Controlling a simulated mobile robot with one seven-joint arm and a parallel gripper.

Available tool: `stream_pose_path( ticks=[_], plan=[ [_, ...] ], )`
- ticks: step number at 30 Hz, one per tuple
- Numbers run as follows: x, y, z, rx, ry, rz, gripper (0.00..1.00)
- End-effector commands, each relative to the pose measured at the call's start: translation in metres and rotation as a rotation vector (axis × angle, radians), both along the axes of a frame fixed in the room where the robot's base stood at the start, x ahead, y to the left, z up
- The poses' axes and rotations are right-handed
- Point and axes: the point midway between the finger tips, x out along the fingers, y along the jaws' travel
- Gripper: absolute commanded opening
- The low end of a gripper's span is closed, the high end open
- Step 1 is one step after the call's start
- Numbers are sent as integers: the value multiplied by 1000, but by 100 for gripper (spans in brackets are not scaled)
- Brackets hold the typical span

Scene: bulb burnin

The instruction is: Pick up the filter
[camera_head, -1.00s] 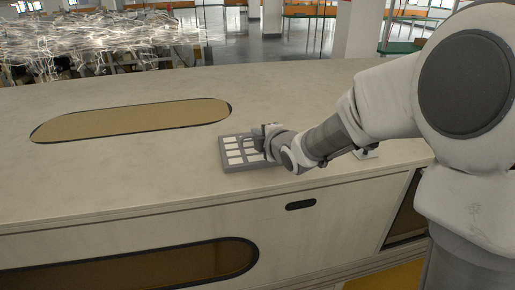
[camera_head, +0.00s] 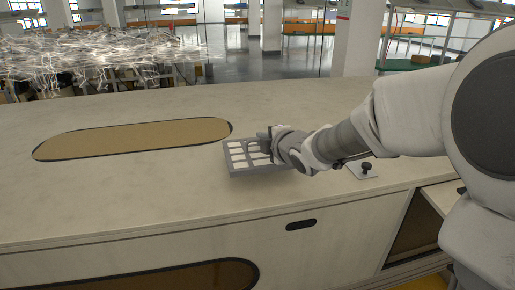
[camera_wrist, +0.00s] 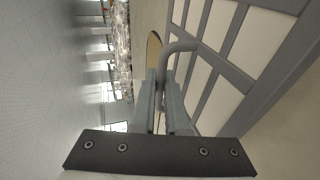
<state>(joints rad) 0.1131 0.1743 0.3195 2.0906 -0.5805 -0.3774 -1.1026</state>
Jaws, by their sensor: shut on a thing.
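The filter (camera_head: 239,171) is a flat grey frame with pale panels in a grid and a bent grey handle. In the head view it is at the middle of the counter, appearing a little above the surface. My gripper (camera_head: 265,144) is at its right side. In the wrist view, the filter (camera_wrist: 238,78) fills the right side, and its handle (camera_wrist: 181,47) passes between the fingertips of my gripper (camera_wrist: 166,88), which is shut on it. My wrist hides part of the filter's right side in the head view.
The pale counter (camera_head: 120,190) has a long oval recess (camera_head: 130,139) at the left and a dark knob on a small plate (camera_head: 366,168) at the right. A tangle of bright wires (camera_head: 90,55) lies beyond the far edge. The counter's left front is clear.

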Motion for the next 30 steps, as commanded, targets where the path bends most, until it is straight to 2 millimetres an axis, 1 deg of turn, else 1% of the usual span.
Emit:
stream_pose_path(
  ticks=[1, 3, 12, 15, 21, 30],
  plan=[
    [1, -11, 11, -1, -2, -6, 0],
    [1, -24, 19, -2, -3, -5, 0],
    [1, -75, 49, 0, -2, -4, 0],
    [1, -87, 55, 0, -1, -2, 0],
    [1, -100, 62, 0, -1, 0, 0],
    [2, -104, 63, 1, -1, 0, 0]
  ],
)
